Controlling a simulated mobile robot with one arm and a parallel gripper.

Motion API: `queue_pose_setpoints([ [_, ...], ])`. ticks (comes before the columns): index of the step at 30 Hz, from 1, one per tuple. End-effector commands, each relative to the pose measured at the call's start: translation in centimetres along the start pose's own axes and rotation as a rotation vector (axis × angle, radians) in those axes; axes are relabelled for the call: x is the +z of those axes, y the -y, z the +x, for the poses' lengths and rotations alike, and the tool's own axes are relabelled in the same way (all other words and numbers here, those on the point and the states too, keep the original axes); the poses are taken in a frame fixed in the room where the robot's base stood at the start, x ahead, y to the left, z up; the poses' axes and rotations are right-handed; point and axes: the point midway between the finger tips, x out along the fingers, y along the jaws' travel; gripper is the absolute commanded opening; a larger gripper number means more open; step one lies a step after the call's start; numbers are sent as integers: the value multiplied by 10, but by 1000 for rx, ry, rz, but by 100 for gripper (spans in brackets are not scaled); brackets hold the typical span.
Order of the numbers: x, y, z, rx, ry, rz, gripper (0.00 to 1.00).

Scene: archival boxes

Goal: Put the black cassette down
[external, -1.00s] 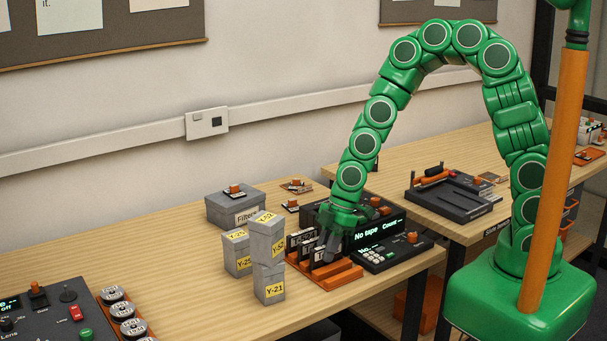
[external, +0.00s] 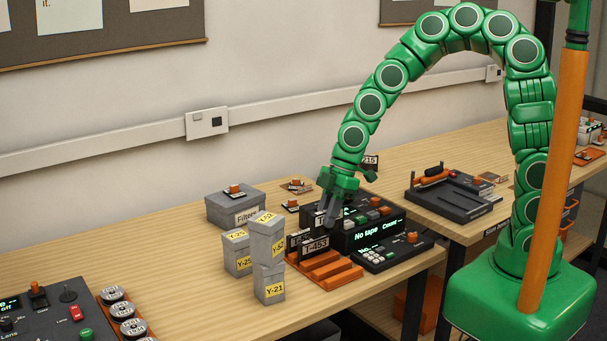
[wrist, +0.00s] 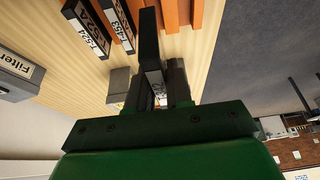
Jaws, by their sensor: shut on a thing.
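My gripper (external: 331,212) is shut on a black cassette and holds it up above the orange rack (external: 338,276). The held black cassette (wrist: 149,38) shows between the fingers in the wrist view, with a white label partly hidden. In the external view only a bit of it shows behind the fingers. Two more black cassettes stand in the rack to the left: the T-453 cassette (external: 316,247) and the T-524 cassette (wrist: 85,27) in the wrist view. The rack's right-hand slots (wrist: 171,14) are empty.
A black deck (external: 352,241) reading "No tape" stands right behind the rack, with a keypad unit (external: 392,253) at its right. A grey Filters box (external: 222,209) stands behind.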

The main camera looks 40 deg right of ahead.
Motion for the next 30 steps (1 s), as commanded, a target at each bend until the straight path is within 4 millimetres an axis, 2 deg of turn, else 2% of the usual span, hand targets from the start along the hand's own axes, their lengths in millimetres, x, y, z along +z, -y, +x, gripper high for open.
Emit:
queue_pose_setpoints([
  [5,-5,0,-9,2,-1,-1,0],
  [20,-29,-1,-72,3,-2,3,0],
  [30,1,-32,-80,50,7,127,0],
])
